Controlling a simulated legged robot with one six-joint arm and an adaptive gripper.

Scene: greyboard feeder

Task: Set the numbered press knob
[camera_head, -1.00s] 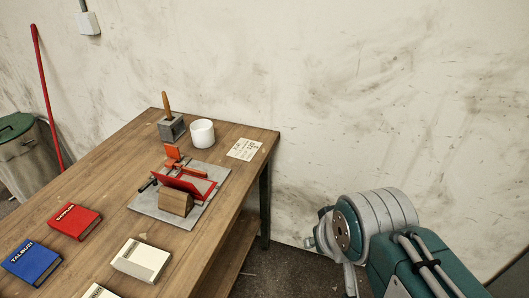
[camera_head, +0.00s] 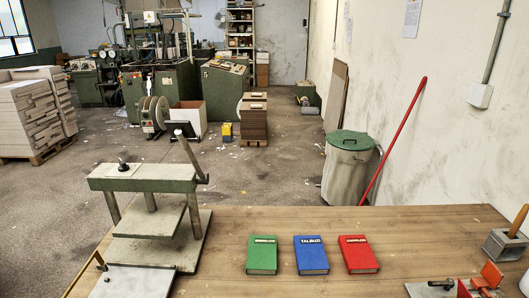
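A bench press (camera_head: 148,183) with a green-edged crossbeam on two posts stands at the left end of the wooden table. A small dark knob (camera_head: 123,167) sits on top of the crossbeam; any numbers on it are too small to read. A long grey lever (camera_head: 190,157) leans up at the beam's right end. Grey plates (camera_head: 150,222) lie under the beam. My gripper is not in view.
Green (camera_head: 262,254), blue (camera_head: 311,254) and red (camera_head: 358,253) books lie in a row on the table (camera_head: 420,230). A grey block with a wooden handle (camera_head: 505,245) and a red-and-orange fixture (camera_head: 486,281) are at right. A bin (camera_head: 347,168) stands behind the table. Open floor lies beyond the press.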

